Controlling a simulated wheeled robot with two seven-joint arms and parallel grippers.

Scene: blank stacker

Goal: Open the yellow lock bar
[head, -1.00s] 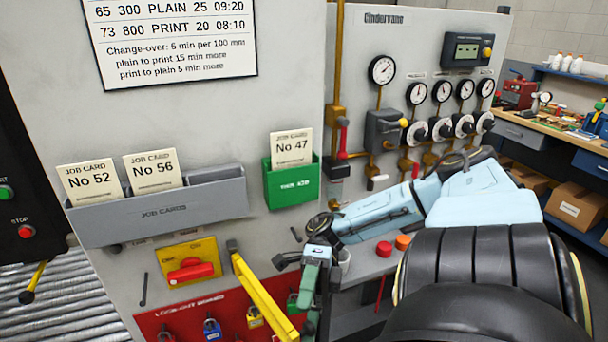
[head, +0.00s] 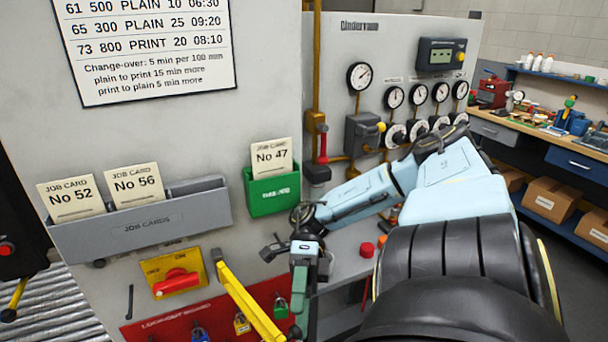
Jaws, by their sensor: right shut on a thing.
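The yellow lock bar (head: 246,304) slants down and right across the front of the machine panel. Its upper end has a grey pivot piece, and its lower end runs to the bottom edge of the head view. My right gripper (head: 301,318) points down beside the bar's lower part, at the bottom of the view. It is shut on the bar, though the contact is near the frame's edge and hard to see. My left gripper is not in view.
Behind the bar is a red lock-out board (head: 170,323) with several padlocks. A yellow plate with a red switch (head: 176,283) is left of the pivot. A grey card rack (head: 140,224) and green holder (head: 272,195) are above. Red button (head: 367,250) stands right of my gripper.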

